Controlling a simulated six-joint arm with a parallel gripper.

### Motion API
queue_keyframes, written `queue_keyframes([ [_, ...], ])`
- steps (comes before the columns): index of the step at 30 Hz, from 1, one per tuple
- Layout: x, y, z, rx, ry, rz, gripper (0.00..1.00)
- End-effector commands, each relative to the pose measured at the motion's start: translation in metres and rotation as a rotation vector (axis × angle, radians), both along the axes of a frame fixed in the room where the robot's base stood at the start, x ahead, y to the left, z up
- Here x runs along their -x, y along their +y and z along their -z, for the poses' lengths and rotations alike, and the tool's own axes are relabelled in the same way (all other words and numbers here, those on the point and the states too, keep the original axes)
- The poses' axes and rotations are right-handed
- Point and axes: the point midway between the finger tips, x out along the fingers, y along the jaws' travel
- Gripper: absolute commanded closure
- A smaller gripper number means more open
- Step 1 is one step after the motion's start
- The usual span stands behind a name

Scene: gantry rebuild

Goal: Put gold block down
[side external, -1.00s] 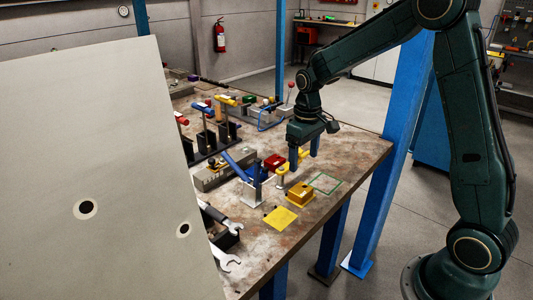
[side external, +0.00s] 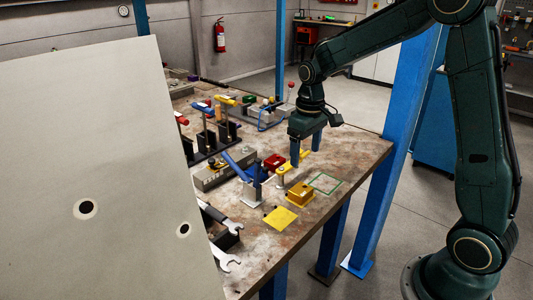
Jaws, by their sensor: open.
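The gold block (side external: 299,195) sits on the workbench (side external: 345,162) near its front edge, between a flat yellow square (side external: 281,218) and a green outlined square (side external: 325,183). My gripper (side external: 306,156) points down above the bench, behind the block in the picture. Its two blue fingers are apart, with nothing seen between them. The gripper is clear of the gold block.
A red block (side external: 274,162) and a blue-handled clamp (side external: 242,168) with a yellow part stand close to the left. Wrenches (side external: 221,220) lie at the front left. A large pale panel (side external: 95,170) hides the left of the bench. The bench's right end is bare.

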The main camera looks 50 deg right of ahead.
Motion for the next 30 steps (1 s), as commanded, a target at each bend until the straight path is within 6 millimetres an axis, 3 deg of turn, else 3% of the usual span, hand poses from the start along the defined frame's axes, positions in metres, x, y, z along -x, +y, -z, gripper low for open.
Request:
queue_keyframes([
  [8,0.032,0.021,-0.045,0.014,-0.082,-0.002,0.24],
  [18,0.091,0.048,-0.093,0.023,-0.204,-0.001,0.24],
  [30,0.167,0.072,-0.118,0.018,-0.348,-0.001,0.24],
])
